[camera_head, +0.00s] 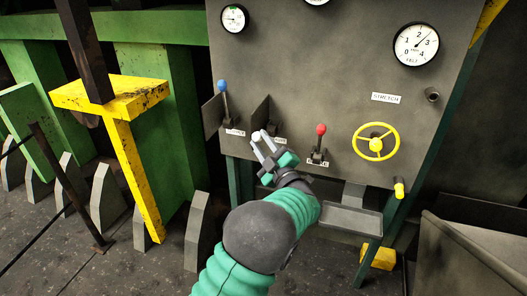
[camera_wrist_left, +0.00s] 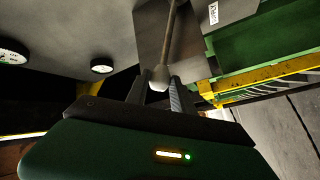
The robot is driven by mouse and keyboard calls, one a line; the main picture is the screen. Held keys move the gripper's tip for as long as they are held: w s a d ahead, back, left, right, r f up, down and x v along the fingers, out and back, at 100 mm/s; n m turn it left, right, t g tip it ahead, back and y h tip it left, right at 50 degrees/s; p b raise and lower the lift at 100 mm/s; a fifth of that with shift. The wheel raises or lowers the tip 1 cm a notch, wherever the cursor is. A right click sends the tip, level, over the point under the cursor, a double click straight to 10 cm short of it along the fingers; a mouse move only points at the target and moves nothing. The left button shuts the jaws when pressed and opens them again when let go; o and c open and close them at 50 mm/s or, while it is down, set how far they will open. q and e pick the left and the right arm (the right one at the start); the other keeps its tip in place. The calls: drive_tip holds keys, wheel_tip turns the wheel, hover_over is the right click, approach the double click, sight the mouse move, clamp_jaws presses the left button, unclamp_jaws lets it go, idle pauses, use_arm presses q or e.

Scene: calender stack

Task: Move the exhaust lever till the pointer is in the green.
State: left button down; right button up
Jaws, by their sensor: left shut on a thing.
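My left gripper (camera_head: 264,144) is at the panel's middle lever and is shut on its pale knob (camera_head: 257,137). In the left wrist view the knob (camera_wrist_left: 158,78) sits between the two fingers (camera_wrist_left: 157,92), with its rod running up toward the panel. The label beside this lever is partly hidden by my gripper, and I cannot read it. A small gauge (camera_head: 234,19) at the panel's upper left has a green mark near its top; its pointer is too small to read surely. Another gauge (camera_head: 317,2) is cut off by the top edge. My right gripper is not in view.
A blue-knobbed lever (camera_head: 222,87) stands left and a red-knobbed lever (camera_head: 320,130) right, close to my gripper. Dark plates (camera_head: 212,115) stick out between the levers. A yellow handwheel (camera_head: 375,142) and a large gauge (camera_head: 416,45) are farther right. A tray (camera_head: 349,219) juts out below.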

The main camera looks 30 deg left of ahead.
use_arm(q)
drive_tip(key=shift+s+d+f, duration=0.1)
drive_tip(key=shift+f, duration=0.3)
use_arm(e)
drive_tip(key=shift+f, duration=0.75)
use_arm(q)
drive_tip(key=c, duration=1.1)
unclamp_jaws()
drive_tip(key=shift+r, duration=0.1)
drive_tip(key=v, duration=1.7)
